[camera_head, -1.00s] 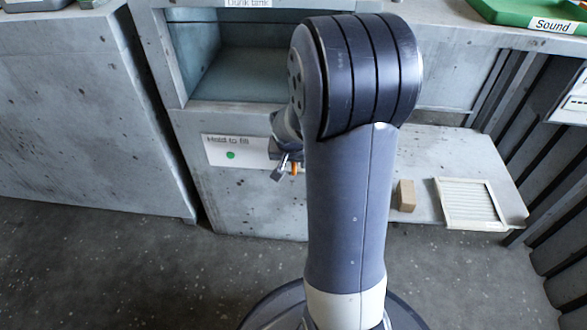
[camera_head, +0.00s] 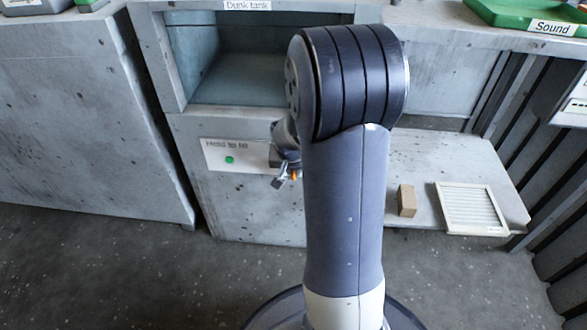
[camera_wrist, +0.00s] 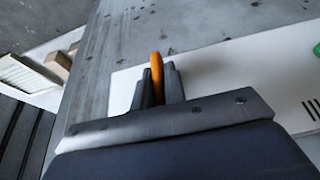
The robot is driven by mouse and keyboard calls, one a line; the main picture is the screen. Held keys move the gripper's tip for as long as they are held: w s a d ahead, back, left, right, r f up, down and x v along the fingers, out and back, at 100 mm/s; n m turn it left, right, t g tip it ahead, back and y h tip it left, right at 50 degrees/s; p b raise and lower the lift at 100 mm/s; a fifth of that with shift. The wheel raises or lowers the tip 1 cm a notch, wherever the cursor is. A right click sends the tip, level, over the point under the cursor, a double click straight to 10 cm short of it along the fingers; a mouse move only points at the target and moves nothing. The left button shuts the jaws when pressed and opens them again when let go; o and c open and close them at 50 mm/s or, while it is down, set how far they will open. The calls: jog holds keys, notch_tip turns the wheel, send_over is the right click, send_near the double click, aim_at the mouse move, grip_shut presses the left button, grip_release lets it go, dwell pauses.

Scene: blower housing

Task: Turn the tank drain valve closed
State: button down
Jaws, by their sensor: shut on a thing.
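The orange handle of the drain valve (camera_wrist: 157,64) stands between my two fingers in the wrist view, close against the grey tank front. My gripper (camera_wrist: 156,86) is shut on it, with one dark finger on each side. My arm hides much of that area, and the valve body is not clearly seen.
A white "Hold to fill" panel (camera_head: 218,148) with a green button (camera_head: 229,160) is just left of my gripper. A low shelf (camera_head: 430,160) at right holds a brown block (camera_head: 407,200) and a slatted white vent (camera_head: 470,207). Open floor lies in front.

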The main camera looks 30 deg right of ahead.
jog(key=shift+s+d+y, duration=0.1)
jog(key=shift+y, duration=0.4)
jog(key=shift+m+t+y, duration=0.3)
jog(key=shift+t+y, duration=0.2)
jog(key=shift+t, duration=0.1)
jog(key=shift+d+f+m+t+y+b, duration=0.1)
jog(key=shift+m+t+y+b, duration=0.05)
jog(key=shift+t+y+b, duration=0.45)
jog(key=shift+f+m+t+y+b, duration=0.15)
jog(key=shift+t+y+b, duration=0.25)
jog(key=shift+y+b, duration=0.3)
jog(key=shift+s+f+m+t+y+b, duration=0.15)
jog(key=shift+m+t+y, duration=0.4)
jog(key=shift+t+y, duration=0.8)
jog(key=shift+w+r+m+t+y+b, duration=0.15)
jog(key=shift+m+t+y, duration=0.35)
jog(key=shift+t+y, duration=0.8)
jog(key=shift+s+f+m+t+y+b, duration=0.2)
jog(key=shift+m+t+y, duration=0.35)
jog(key=shift+t+y, duration=0.75)
jog(key=c, duration=1.5)
grip_release()
jog(key=shift+w+r, duration=0.1)
jog(key=shift+o, duration=0.2)
jog(key=shift+d, duration=0.1)
